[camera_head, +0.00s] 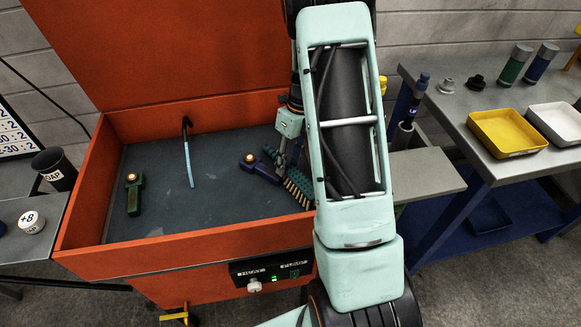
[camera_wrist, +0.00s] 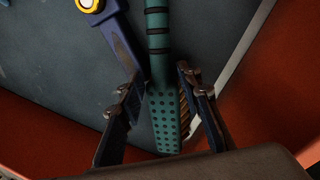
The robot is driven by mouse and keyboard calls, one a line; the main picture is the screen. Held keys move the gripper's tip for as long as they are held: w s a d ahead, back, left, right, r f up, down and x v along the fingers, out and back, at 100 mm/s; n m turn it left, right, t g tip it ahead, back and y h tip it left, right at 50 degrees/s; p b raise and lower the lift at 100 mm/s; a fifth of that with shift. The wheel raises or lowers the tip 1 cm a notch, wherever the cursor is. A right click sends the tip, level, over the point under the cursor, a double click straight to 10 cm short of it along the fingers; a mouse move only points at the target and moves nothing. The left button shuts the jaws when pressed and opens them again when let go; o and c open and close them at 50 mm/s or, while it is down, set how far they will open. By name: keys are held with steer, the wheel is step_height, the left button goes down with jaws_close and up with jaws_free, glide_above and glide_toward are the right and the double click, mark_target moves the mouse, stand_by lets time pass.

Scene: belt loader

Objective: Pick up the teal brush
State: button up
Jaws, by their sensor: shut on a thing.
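The teal brush (camera_wrist: 162,112) has a dark-banded handle and a dotted head. In the wrist view it runs down the middle, between the two fingers of my gripper (camera_wrist: 163,84), which is shut on it. In the head view the pale bristles of the brush (camera_head: 297,191) show at the right side of the orange tub (camera_head: 84,199). My gripper (camera_head: 283,160) reaches down into the tub there. My arm hides part of the brush and the tub's right end. Whether the brush touches the floor I cannot tell.
A blue tool (camera_head: 260,168) with an orange knob lies close left of my gripper; it also shows in the wrist view (camera_wrist: 117,38). A green tool (camera_head: 134,197) lies at the tub's left. The tub's middle floor is clear.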

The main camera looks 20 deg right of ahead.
mark_target(288, 164)
steer(key=a+v, duration=0.1)
steer(key=v, duration=0.7)
steer(key=s+a+r+p+v, duration=0.1)
steer(key=a+v, duration=0.1)
steer(key=v, duration=0.7)
steer(key=shift+s+a, duration=0.25)
steer(key=shift+s, duration=0.05)
steer(key=o, duration=0.8)
steer(key=shift+c, duration=0.2)
steer(key=c, duration=0.4)
